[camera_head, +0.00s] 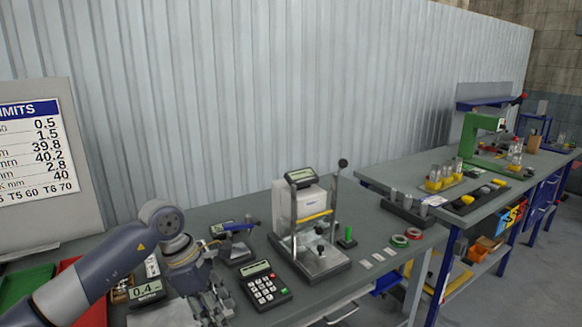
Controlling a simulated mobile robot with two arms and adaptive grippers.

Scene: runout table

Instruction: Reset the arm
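My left arm (95,268) comes in from the lower left and bends at a rounded elbow. Its gripper (212,305) points down over the near left part of the grey workbench (385,228). The fingers are small and partly hidden, so I cannot tell whether they are open or shut or hold anything. A small display reading 0.4 (147,290) is just left of the gripper, and a keypad device (265,287) is just right of it. My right gripper is not in view.
A press-like test stand (308,225) with a lever stands mid-bench. A blue-handled device (236,245) is between it and my arm. Red and green tape rolls (400,240) lie to its right. Green (25,285) and red bins lie left. A second bench (405,180) stands right.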

